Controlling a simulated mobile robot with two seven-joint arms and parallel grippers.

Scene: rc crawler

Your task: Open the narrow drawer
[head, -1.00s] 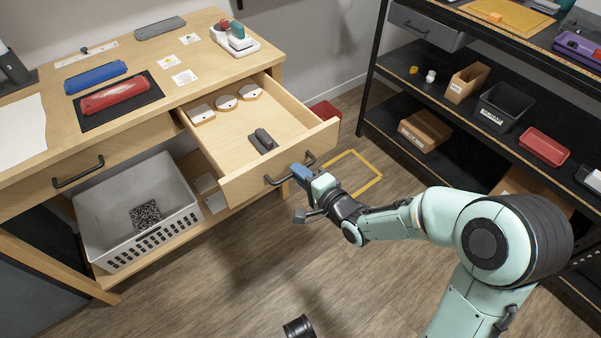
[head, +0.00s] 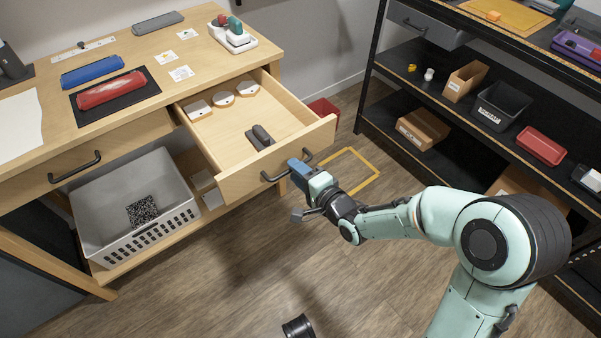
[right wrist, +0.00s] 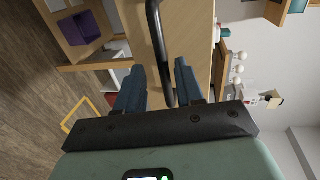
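The narrow drawer (head: 232,180) of the wooden desk is pulled well out, with its inside showing. Its dark bar handle (head: 274,178) is on the front panel and also shows in the right wrist view (right wrist: 157,40). My right gripper (head: 297,167) is at the right part of this handle. In the right wrist view my right gripper (right wrist: 160,82) has its two blue fingers apart, with the handle bar between them, nearer the right finger; a gap shows on the left.
The drawer holds a dark grey object (head: 260,137) and several white-topped wooden blocks (head: 222,98). A wide shut drawer (head: 110,150) is to the left, above a grey crate (head: 130,205). A black shelf unit (head: 455,120) stands right. Floor (head: 200,280) in front is mostly clear.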

